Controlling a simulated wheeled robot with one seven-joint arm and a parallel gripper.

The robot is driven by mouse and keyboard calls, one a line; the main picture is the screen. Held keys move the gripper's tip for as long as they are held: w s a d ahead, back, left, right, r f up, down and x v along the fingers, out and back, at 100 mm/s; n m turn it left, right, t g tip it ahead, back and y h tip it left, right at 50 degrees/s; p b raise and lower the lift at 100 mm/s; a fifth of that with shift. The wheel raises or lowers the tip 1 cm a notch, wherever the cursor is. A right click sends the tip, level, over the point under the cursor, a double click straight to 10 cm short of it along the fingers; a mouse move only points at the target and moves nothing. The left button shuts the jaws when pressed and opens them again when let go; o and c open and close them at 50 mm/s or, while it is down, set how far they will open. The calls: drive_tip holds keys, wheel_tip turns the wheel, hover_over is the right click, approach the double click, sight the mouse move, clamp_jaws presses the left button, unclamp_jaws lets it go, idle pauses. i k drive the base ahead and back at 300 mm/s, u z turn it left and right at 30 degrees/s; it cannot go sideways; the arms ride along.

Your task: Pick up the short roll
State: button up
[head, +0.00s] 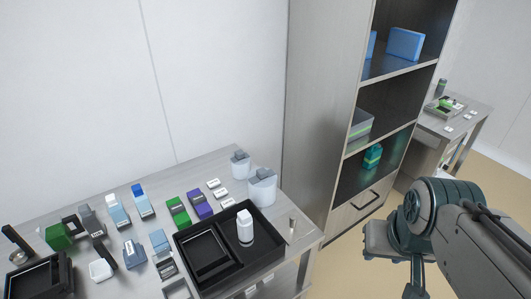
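I cannot tell for sure which item is the short roll. A small upright grey-tan cylinder (292,225) stands on the right end of the table, beside the black tray (270,262). A white bottle-like piece (245,228) stands inside that tray. My arm comes in from the lower right, well to the right of the table and in front of the cabinet. My gripper (415,280) hangs at its lower end, partly cut off by the frame, far from the table items. Its fingers are too unclear to tell open from shut. I see nothing held.
The grey table (205,165) carries several blue, green and purple boxes, white labels and two grey-lidded jars (262,186). A tall open cabinet (322,120) stands behind its right end. Another table (470,115) is at the far right. Floor shows between.

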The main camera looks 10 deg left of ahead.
sight(240, 160)
drive_tip(key=u, duration=0.35)
drive_tip(key=i, duration=1)
drive_tip(key=u, duration=0.75)
